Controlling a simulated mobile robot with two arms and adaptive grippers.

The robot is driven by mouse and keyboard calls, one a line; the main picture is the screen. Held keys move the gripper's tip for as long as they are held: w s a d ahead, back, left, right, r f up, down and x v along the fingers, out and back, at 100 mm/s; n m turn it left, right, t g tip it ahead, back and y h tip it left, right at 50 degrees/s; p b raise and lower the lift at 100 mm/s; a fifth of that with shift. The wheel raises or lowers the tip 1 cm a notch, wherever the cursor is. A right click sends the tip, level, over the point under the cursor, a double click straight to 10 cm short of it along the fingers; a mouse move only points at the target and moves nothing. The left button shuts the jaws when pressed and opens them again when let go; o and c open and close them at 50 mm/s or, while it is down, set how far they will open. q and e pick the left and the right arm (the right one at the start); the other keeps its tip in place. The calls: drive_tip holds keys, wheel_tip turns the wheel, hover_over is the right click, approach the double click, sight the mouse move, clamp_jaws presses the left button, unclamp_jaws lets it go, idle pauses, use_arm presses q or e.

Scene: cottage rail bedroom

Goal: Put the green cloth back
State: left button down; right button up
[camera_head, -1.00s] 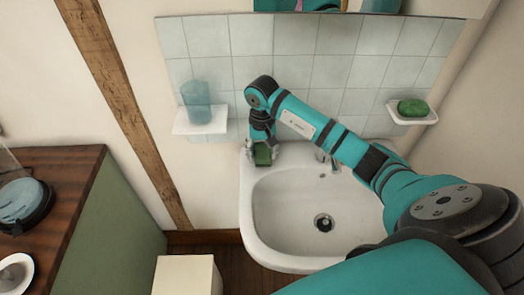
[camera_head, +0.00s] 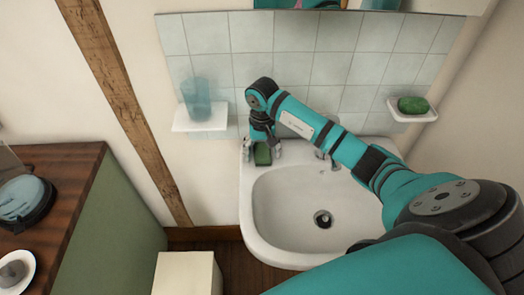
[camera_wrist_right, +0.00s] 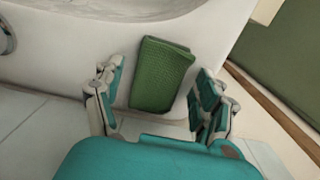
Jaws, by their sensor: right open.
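The green cloth (camera_head: 263,156) is folded small and lies on the back left corner of the white sink's rim. In the right wrist view the cloth (camera_wrist_right: 160,76) lies flat between the two fingers, with a gap on each side. My right gripper (camera_head: 262,148) points down over the cloth. It also shows in the right wrist view (camera_wrist_right: 158,100), open, its fingers apart and not closed on the cloth. My left gripper is not in view.
The sink basin (camera_head: 290,190) is empty, with a tap (camera_head: 326,158) right of the cloth. A shelf (camera_head: 200,124) holds a blue cup (camera_head: 196,98). A soap dish (camera_head: 412,115) holds a green soap (camera_head: 413,105). A wooden-topped cabinet (camera_head: 65,180) stands left; a pale stool (camera_head: 188,274) stands below.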

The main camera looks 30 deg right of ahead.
sight(262, 151)
wheel_tip(262, 151, up, 12)
drive_tip(key=b, duration=0.2)
drive_tip(key=shift+r+b, duration=0.15)
drive_tip(key=shift+b, duration=0.25)
